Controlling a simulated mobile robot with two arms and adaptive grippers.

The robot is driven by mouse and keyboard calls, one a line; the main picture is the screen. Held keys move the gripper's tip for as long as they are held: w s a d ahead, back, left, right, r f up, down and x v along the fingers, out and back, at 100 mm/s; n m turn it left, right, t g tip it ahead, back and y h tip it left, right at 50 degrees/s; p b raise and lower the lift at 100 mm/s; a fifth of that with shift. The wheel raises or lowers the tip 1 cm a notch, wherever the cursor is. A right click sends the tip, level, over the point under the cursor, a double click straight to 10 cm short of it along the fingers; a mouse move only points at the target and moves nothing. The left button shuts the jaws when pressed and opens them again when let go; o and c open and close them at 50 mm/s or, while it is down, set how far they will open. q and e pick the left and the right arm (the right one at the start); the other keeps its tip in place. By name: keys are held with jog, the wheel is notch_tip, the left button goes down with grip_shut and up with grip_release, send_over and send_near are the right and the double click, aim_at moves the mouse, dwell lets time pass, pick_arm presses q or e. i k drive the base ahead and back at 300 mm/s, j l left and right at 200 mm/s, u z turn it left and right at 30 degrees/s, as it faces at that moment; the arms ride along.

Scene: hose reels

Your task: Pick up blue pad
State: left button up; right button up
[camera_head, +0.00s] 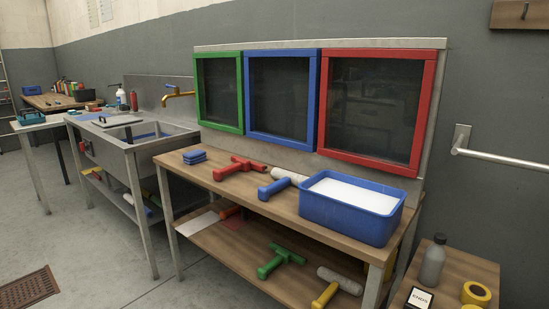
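A small stack of blue pads (195,157) lies on the left end of the wooden workbench top (240,193), near its back edge. Nothing lies on top of the stack. Neither of my grippers shows in the head view.
Right of the pads are a red tool (240,168), a blue-handled roller (280,184) and a blue tub (350,226) with white contents. Green, blue and red frames stand behind. The lower shelf holds a green tool (281,261). A steel sink (138,139) stands left; open floor (105,250) lies in front.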

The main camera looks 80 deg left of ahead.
aim_at(190, 158)
jog(key=u, duration=3.3)
